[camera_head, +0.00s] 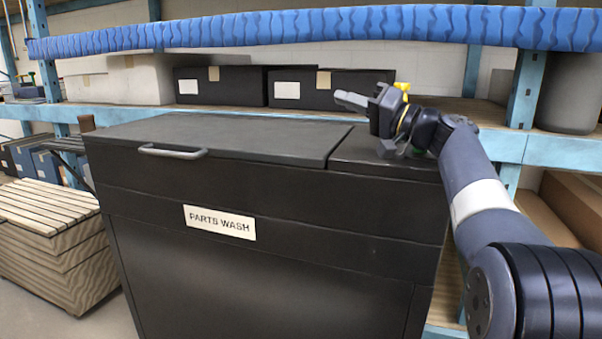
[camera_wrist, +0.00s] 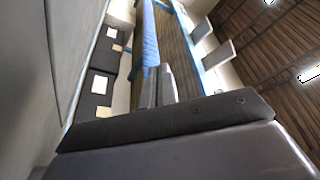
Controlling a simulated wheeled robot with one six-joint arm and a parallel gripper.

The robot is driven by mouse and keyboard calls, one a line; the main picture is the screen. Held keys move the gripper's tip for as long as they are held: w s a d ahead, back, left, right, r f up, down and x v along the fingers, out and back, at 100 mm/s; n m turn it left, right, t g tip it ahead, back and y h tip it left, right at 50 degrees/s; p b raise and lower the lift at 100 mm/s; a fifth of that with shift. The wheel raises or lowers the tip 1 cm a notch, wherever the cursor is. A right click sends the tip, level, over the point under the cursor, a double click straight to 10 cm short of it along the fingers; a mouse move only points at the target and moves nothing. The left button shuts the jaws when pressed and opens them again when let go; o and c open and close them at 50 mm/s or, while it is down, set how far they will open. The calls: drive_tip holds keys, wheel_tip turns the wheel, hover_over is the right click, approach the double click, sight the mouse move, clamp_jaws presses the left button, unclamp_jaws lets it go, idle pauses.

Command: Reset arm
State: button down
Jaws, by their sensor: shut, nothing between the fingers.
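My gripper (camera_head: 352,101) is at the end of my arm, above the right part of the black parts washer (camera_head: 275,235) in the head view. Its fingers point left and are together, with nothing between them. The washer's lid (camera_head: 235,136) lies closed, with a grey handle (camera_head: 172,152) at its front left. In the wrist view, my gripper's fingers (camera_wrist: 160,85) show near the middle, and part of my own arm or gripper body fills the bottom.
Blue shelving stands behind, with a blue wrapped beam (camera_head: 300,29) across the top. Black boxes (camera_head: 330,88) sit on the shelf. A slatted wooden crate (camera_head: 55,240) stands at the left, and a grey cylinder (camera_head: 570,95) at the right. Some floor shows at lower left.

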drive_tip(key=shift+w+a+r, duration=0.25)
drive_tip(key=shift+w+a, duration=0.05)
drive_tip(key=shift+a, duration=0.1)
drive_tip(key=shift+d, duration=0.1)
